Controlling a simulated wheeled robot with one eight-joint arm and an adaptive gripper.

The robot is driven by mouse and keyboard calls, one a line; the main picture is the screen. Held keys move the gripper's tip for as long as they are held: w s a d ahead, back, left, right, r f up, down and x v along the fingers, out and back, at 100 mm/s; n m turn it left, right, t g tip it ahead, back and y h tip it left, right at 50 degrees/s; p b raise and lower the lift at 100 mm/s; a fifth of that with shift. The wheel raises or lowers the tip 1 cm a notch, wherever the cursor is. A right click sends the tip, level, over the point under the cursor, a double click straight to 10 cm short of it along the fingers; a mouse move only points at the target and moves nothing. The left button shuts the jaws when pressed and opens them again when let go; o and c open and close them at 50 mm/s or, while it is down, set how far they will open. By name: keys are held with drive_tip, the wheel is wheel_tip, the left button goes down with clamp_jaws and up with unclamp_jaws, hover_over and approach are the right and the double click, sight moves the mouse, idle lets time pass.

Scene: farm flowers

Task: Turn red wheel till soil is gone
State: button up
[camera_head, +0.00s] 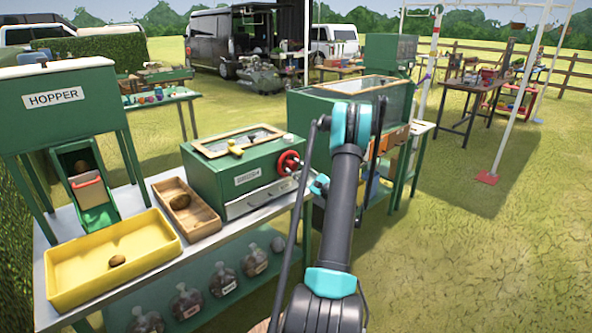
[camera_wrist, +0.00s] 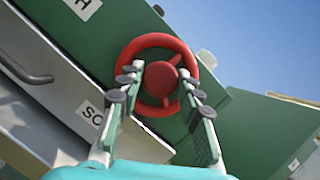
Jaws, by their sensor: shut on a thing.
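The red wheel (camera_head: 289,162) is on the right part of the front of a green box machine (camera_head: 225,182) on the metal table. In the wrist view the red wheel (camera_wrist: 150,40) fills the middle, with a round hub and spokes. My gripper (camera_wrist: 162,78) is shut on the wheel, its two fingers on either side of the hub. In the head view my arm comes up from the lower right and the fingers are too small to make out. The machine's lid has a framed window; I cannot make out any soil through it.
A yellow tray (camera_head: 68,284) with a brown lump and a wooden tray (camera_head: 205,219) with another stand left of the machine. A green hopper (camera_head: 55,98) is behind them. Bagged dark lumps sit on the lower shelf.

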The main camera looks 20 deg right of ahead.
drive_tip(key=o, duration=1.2)
drive_tip(key=shift+c, duration=0.2)
wheel_tip(320, 180, up, 10)
